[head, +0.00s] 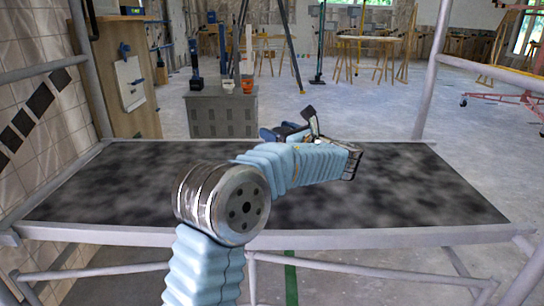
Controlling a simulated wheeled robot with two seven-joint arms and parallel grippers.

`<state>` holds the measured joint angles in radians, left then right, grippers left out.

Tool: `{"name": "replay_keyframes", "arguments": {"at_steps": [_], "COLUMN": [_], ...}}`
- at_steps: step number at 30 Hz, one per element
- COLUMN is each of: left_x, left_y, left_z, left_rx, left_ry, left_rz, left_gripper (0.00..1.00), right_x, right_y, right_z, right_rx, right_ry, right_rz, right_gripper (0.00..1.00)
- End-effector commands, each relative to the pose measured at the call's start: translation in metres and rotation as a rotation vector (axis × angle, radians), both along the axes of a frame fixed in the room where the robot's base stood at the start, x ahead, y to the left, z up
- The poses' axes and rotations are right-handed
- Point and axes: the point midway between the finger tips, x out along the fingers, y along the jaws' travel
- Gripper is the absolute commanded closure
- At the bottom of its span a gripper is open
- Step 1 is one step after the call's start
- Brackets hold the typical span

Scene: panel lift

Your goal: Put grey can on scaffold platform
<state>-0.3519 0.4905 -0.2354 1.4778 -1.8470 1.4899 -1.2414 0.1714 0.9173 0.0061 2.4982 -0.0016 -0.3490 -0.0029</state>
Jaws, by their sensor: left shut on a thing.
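The scaffold platform (400,205) is a dark, mottled deck in a grey metal frame, spread across the middle of the head view. My left arm comes up from the bottom and bends over the deck. My left gripper (292,128) is above the platform's far part, right of centre. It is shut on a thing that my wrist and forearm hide. I cannot make out the grey can anywhere. My right gripper is not in view.
Scaffold posts (432,70) stand at the platform's corners, with rails at the sides. A tiled wall (35,120) is close on the left. A grey cabinet (222,115) with tools on top stands behind the platform. The deck's right part is clear.

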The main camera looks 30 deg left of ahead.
Motion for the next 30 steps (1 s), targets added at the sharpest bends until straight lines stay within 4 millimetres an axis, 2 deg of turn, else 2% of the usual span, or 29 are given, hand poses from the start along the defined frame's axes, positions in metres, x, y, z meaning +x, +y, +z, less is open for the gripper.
{"name": "replay_keyframes", "arguments": {"at_steps": [3,10,15,26,27,30], "left_x": [-0.001,-0.002,-0.001,-0.001,-0.001,-0.001], "left_y": [0.012,0.024,0.023,0.023,0.023,0.023], "left_z": [-0.014,-0.03,-0.057,-0.06,-0.06,-0.06], "left_rx": [0.0,0.001,0.0,0.0,0.0,0.0], "left_ry": [-0.001,0.0,0.001,-0.001,-0.001,-0.001], "left_rz": [0.0,0.002,-0.001,-0.001,-0.001,-0.001], "left_gripper": [0.67,0.67,0.67,0.67,0.23,0.08], "right_x": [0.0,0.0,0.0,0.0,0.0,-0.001], "right_y": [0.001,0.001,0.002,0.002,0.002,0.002], "right_z": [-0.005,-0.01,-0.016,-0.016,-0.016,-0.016], "right_rx": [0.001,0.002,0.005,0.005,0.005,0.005], "right_ry": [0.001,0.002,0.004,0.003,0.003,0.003], "right_rz": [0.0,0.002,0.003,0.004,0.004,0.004], "right_gripper": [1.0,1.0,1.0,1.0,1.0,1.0]}}
